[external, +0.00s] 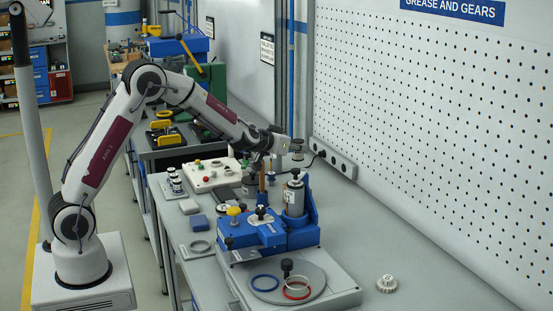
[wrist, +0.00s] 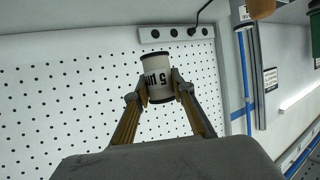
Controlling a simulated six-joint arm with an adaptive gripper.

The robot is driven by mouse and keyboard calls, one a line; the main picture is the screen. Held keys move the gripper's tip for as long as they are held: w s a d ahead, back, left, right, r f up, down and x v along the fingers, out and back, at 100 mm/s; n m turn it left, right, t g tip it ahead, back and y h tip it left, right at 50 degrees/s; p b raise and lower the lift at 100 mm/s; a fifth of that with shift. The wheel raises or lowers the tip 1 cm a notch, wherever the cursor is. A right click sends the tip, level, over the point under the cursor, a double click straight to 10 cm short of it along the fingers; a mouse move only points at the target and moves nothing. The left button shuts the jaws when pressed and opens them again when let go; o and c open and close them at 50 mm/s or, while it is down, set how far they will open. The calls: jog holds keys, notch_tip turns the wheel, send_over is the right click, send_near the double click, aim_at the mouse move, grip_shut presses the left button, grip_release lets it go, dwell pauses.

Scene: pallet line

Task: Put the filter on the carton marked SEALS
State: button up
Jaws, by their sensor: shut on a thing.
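My gripper (wrist: 160,88) is shut on the filter (wrist: 155,68), a white cylinder with dark end rims and black print ending in what looks like "5 µm". One finger presses on each side of it. In the wrist view the filter is in front of the pegboard, with nothing touching it but the fingers. No carton marked SEALS can be read in either view.
The blue fixture holds a grey canister (external: 295,197). Blue, red and pale rings lie on a round plate in front. A white control box (external: 214,174) stands behind. A white gear (external: 387,284) lies on the right, with bare bench around it. The pegboard wall (external: 430,130) bounds the bench.

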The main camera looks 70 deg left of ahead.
jog(key=shift+f, duration=0.1)
jog(key=shift+f, duration=3.05)
jog(key=shift+f, duration=1.85)
jog(key=shift+f, duration=0.15)
jog(key=o, duration=0.9)
